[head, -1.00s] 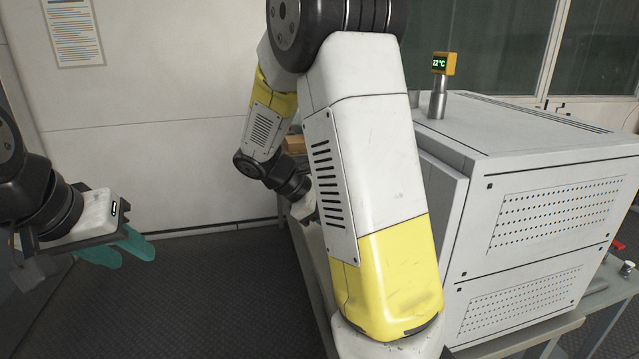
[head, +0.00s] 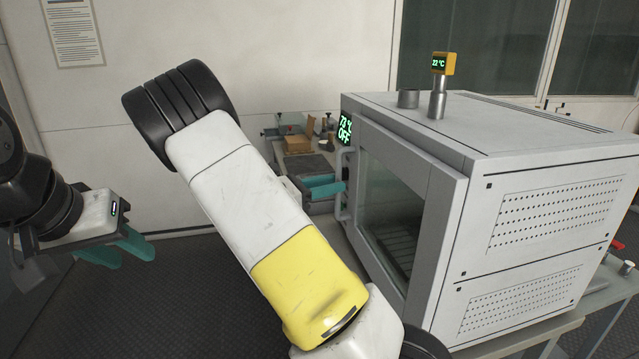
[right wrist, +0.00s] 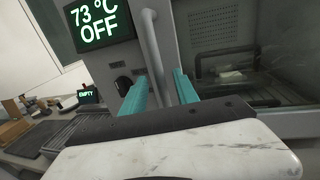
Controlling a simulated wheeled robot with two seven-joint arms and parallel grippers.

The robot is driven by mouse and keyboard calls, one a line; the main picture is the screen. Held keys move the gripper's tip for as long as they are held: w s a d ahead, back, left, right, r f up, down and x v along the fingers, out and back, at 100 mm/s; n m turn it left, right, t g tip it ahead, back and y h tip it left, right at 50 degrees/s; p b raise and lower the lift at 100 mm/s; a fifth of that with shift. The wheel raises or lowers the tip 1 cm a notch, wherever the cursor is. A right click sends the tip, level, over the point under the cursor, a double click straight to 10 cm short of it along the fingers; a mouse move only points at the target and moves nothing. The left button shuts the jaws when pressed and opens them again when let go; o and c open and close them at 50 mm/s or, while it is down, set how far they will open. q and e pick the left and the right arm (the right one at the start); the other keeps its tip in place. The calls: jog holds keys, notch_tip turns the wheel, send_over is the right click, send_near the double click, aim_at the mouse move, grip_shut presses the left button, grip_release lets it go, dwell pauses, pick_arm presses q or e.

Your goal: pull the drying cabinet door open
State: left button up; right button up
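The drying cabinet (head: 550,150) is a large light-grey box on the right. Its windowed door (head: 440,215) faces left and looks closed or nearly so. A vertical bar handle (head: 345,200) is on the door's far side; it also shows in the right wrist view (right wrist: 153,50). My right gripper (head: 328,188) is at the handle. In the right wrist view, its teal fingers (right wrist: 160,92) are apart, with the bar between them; I see no clear grip on it. My left gripper (head: 124,252) is open and empty at the far left, away from the cabinet.
A display (head: 345,130) beside the handle reads 73 °C OFF. A bench with a cardboard box (head: 298,143) and small parts stands behind my right gripper. A yellow thermometer (head: 440,64) stands on the cabinet. The dark floor (head: 210,300) left of the cabinet looks clear.

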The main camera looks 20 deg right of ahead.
jog(key=shift+w+d, duration=0.15)
jog(key=shift+d, duration=1.15)
grip_shut()
dwell(0.5)
